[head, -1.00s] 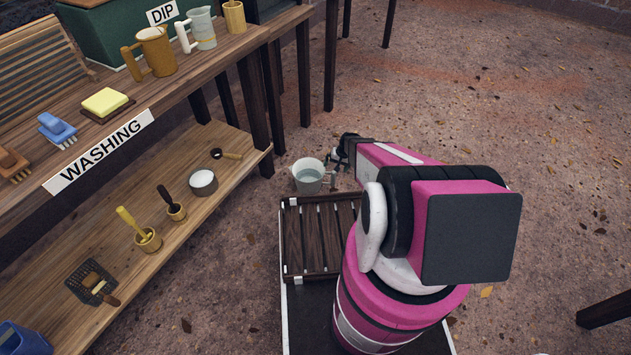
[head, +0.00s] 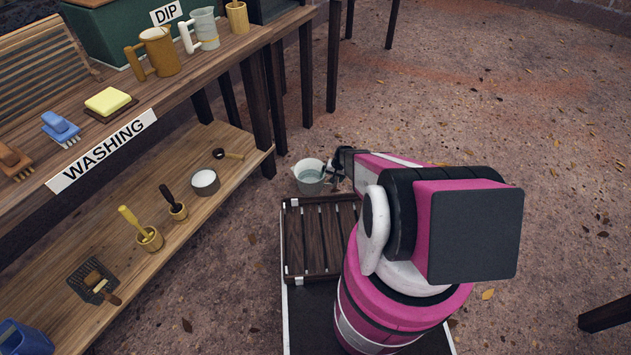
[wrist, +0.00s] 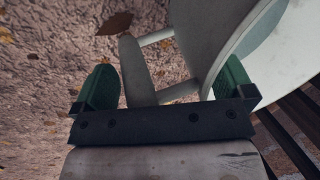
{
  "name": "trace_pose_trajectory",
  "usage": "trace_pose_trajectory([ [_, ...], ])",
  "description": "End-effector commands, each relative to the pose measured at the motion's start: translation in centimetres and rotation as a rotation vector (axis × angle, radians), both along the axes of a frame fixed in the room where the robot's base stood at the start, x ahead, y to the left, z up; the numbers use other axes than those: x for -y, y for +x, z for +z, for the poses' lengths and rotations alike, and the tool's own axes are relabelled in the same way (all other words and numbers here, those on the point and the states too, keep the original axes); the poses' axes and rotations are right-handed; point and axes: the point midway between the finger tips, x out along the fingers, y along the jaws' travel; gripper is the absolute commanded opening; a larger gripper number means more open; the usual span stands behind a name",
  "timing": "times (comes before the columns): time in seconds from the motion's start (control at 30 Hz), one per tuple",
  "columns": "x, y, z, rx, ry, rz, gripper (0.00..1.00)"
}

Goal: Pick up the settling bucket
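The settling bucket (head: 308,180), pale and holding a greyish liquid, appears to stand upright on the ground beyond the slatted rack. In the wrist view its rounded side (wrist: 205,25) fills the upper right. Its side handle (wrist: 136,70), a bar on two short posts, lies between my green finger pads, nearer the left one. My gripper (wrist: 168,80) is open, with visible gaps around the handle. In the head view my gripper (head: 334,170) is at the right side of the bucket and partly hides the handle.
A dark slatted rack (head: 320,235) lies just in front of the bucket. The wooden washing bench (head: 235,75), with mugs, brushes and a lower shelf (head: 120,235), stands on the left. Open leaf-strewn ground (head: 500,110) lies to the right.

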Motion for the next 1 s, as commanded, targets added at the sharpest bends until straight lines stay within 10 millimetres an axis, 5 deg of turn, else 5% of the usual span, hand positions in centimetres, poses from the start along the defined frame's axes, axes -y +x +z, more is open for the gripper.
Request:
trace_pose_trajectory([
  [0.03, 0.0, -0.01, 0.01, 0.0, 0.0, 0.0, 0.84],
  [0.23, 0.0, -0.01, 0.02, 0.0, 0.001, -0.001, 0.19],
  [0.3, -0.01, -0.01, 0.03, -0.001, 0.001, -0.001, 0.07],
  [1.0, -0.02, -0.07, 0.86, 0.0, 0.002, -0.002, 0.05],
])
